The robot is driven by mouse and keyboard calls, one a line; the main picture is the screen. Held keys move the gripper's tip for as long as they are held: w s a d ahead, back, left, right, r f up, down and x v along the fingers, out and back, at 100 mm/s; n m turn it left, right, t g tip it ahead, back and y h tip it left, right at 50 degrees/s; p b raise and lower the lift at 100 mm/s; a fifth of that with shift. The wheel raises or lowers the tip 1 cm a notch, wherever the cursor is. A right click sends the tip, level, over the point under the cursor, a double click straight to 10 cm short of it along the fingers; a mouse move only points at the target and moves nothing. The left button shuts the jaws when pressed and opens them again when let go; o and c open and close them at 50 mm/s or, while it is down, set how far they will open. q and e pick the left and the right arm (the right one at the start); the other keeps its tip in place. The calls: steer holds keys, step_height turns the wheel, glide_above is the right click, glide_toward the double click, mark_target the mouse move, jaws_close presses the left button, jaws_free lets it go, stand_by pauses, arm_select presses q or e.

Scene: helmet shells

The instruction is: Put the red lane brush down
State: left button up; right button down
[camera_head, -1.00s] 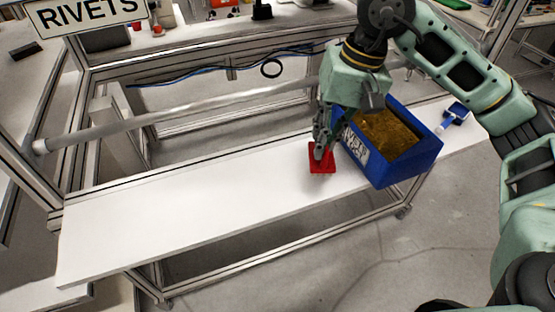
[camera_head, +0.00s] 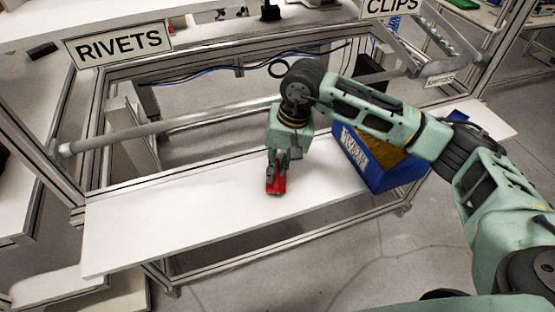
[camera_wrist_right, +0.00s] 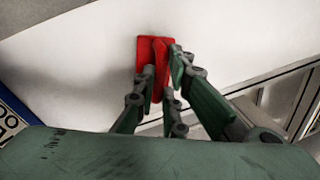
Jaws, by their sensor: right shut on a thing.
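The red lane brush (camera_head: 275,187) is at the fingertips of my right gripper (camera_head: 277,172), over the middle of the white shelf (camera_head: 150,225). In the right wrist view the red brush (camera_wrist_right: 152,52) shows a flat part and a raised grip, with the right gripper's fingers (camera_wrist_right: 165,78) shut on the grip. The brush is low over the white surface; I cannot tell whether it touches. My left gripper is not in view.
A blue bin (camera_head: 372,172) with brownish contents stands on the shelf to the right, partly behind my right arm. A "RIVETS" sign (camera_head: 118,45) and a grey rail (camera_head: 120,138) are behind the shelf. The shelf's left part is clear.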

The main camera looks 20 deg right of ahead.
steer(key=shift+f, duration=0.2)
steer(key=c, duration=2.3)
jaws_free()
steer(key=shift+b, duration=0.35)
steer(key=o, duration=0.5)
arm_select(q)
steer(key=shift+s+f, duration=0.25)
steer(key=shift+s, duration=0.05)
